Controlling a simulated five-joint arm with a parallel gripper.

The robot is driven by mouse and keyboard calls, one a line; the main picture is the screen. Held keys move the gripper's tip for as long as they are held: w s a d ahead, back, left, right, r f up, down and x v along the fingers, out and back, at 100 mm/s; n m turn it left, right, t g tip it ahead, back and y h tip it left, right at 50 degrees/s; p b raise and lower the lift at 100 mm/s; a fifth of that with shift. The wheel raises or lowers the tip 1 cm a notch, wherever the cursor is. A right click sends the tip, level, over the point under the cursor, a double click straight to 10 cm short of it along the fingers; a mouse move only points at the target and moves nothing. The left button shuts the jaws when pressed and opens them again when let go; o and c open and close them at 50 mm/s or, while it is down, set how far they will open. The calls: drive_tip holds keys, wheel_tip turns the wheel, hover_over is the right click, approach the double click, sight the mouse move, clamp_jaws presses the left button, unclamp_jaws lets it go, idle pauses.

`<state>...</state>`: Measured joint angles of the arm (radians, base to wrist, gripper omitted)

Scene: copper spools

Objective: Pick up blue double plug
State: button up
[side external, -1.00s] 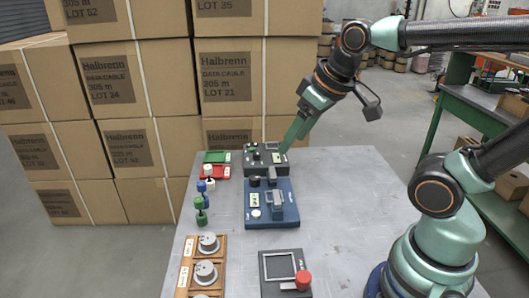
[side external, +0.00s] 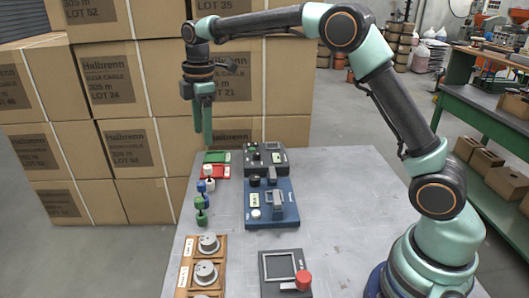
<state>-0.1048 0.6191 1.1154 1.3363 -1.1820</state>
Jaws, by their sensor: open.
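The blue double plug (side external: 201,186) is a small piece near the left edge of the grey table. It is in a short row with a white plug (side external: 209,170) behind it and a green plug (side external: 201,219) in front. The pieces overlap in the picture, so I cannot tell where the blue plug ends. My gripper (side external: 203,138) points down with its fingers apart, empty. It hangs in the air above the far left of the table, higher in the picture than the plugs and clear of them.
A grey control box (side external: 267,160) and a blue device (side external: 271,207) stand right of the plugs. Wooden blocks with grey dials (side external: 208,244) are in front. Cardboard boxes (side external: 160,90) rise behind.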

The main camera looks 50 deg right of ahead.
sight(201, 183)
drive_tip(key=f+n, duration=0.1)
drive_tip(key=f, duration=0.4)
drive_tip(key=w+f+n, duration=0.1)
drive_tip(key=f, duration=0.5)
drive_tip(key=w+a+f, duration=0.1)
drive_tip(key=f, duration=0.5)
drive_tip(key=shift+w+n+g, duration=0.2)
drive_tip(key=shift+n+g, duration=0.2)
clamp_jaws()
idle(0.8)
